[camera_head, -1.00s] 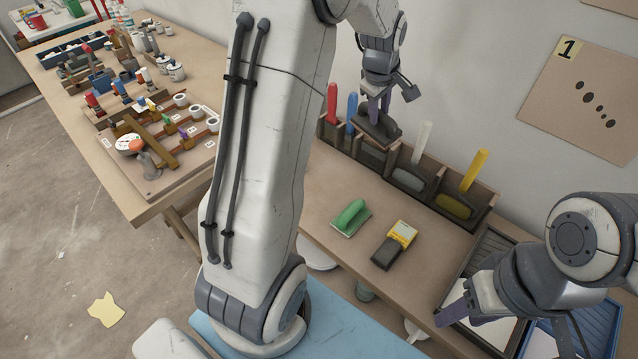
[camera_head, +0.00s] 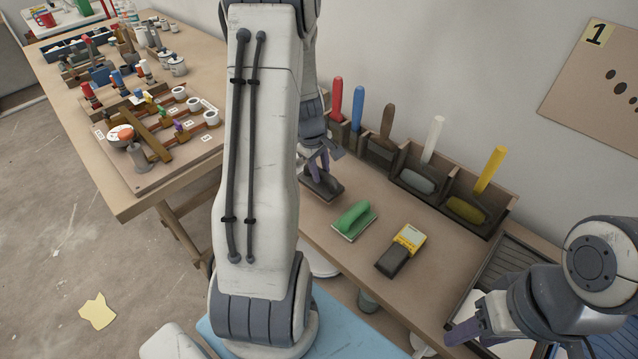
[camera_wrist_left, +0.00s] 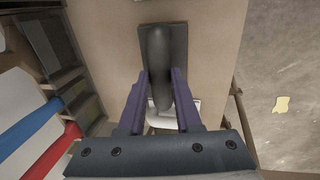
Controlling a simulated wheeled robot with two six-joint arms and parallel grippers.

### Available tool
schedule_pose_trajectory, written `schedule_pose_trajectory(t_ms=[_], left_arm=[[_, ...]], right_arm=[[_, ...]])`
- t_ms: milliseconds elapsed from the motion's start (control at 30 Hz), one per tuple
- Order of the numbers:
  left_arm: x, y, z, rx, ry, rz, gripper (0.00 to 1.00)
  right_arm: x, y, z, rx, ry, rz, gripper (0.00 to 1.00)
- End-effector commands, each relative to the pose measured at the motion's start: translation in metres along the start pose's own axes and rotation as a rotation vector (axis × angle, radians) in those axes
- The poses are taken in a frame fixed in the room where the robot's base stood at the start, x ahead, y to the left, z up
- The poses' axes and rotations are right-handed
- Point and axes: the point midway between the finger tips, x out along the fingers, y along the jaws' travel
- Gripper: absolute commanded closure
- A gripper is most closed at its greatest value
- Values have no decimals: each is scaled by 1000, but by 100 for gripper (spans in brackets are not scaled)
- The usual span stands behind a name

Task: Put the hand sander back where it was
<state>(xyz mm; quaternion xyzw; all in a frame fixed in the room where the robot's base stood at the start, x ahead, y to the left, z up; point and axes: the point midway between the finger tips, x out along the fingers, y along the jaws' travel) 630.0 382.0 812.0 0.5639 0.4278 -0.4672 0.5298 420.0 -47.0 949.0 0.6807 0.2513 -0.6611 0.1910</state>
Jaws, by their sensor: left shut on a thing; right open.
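The dark grey hand sander (camera_head: 322,186), a flat plate with a rounded handle, is at the left part of the tool table, left of a green-handled float (camera_head: 354,220). My left gripper (camera_head: 320,163) is shut on its handle from above. In the left wrist view the sander (camera_wrist_left: 163,45) sits between the two purple fingers (camera_wrist_left: 157,88), over bare tabletop. I cannot tell whether its plate touches the table. My right gripper (camera_head: 462,333) is open and empty at the lower right.
A wooden rack (camera_head: 412,160) along the wall holds tools with red, blue, brown, white and yellow handles. A yellow and black block (camera_head: 401,250) lies right of the float. A dark tray (camera_head: 505,262) is at the right. My left arm hides part of the table.

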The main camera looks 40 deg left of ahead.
Motion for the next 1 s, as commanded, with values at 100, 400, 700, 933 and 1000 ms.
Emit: schedule_pose_trajectory(t_ms=[100, 400, 700, 933, 1000], left_arm=[[5, -4, -6, 0, 0, 1, 100], [43, -11, -5, 4, -1, 0, 100], [43, -10, -4, 6, 0, 0, 44], [43, -10, -4, 5, 0, 0, 37], [43, -10, -4, 5, 0, 1, 37]], right_arm=[[2, 0, 0, 0, 0, 0, 50], [14, 1, 1, 0, 0, 0, 50], [13, 1, 1, 0, 0, 0, 50], [13, 1, 1, 0, 0, 0, 50], [13, 1, 1, 0, 0, 0, 50]])
